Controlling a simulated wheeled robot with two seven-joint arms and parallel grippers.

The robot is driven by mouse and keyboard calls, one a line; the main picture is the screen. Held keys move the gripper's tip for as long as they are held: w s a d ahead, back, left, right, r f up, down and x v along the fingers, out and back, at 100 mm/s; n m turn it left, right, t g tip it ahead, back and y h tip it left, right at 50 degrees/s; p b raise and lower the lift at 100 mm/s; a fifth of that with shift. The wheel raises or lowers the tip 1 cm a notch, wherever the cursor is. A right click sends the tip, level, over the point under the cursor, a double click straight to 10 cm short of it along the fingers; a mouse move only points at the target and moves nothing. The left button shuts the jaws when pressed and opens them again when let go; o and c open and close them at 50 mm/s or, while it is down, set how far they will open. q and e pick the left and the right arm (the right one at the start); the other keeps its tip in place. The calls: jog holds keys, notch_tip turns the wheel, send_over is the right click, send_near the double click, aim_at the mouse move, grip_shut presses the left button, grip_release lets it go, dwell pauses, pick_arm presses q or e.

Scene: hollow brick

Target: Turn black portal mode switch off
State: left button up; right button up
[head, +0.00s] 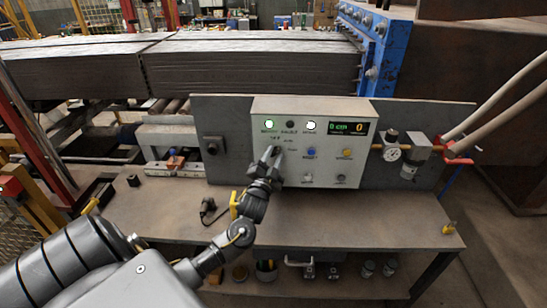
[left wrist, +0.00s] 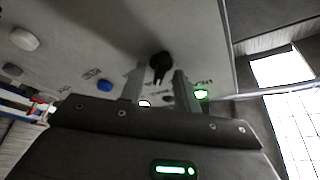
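The white control box (head: 348,108) stands on the workbench, with lamps, a display and knobs on its front. The black switch (left wrist: 160,64) shows in the left wrist view as a dark rotary knob with a lever-like handle. In the head view it is largely hidden by my left gripper (head: 273,153), which is at the left part of the box front. In the left wrist view the two fingers of my left gripper (left wrist: 159,84) are apart, with the knob between or just beyond their tips. I cannot tell whether they touch it. My right gripper is not in view.
A blue button (head: 310,152) and a yellow button (head: 347,153) sit right of my gripper. A green lamp (head: 269,124) and a white lamp (head: 311,125) are lit above. A gauge (head: 393,153) with piping is further right. The bench top (head: 350,222) is mostly clear.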

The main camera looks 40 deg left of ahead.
pick_arm(q)
grip_shut()
jog(key=shift+n, duration=0.3)
jog(key=n+y+b, duration=0.2)
jog(key=n, duration=0.2)
jog(key=n+g+y+b, duration=0.1)
jog(key=n+y+b, duration=0.1)
jog(key=n, duration=0.2)
jog(key=n+g+y+b, duration=0.1)
jog(key=n+b, duration=0.1)
jog(key=n, duration=0.2)
jog(key=shift+w+d+f+y, duration=0.1)
jog(key=shift+w+d+y, duration=0.1)
jog(key=shift+y, duration=0.2)
jog(key=shift+n, duration=0.3)
jog(key=shift+o, duration=0.4)
grip_release()
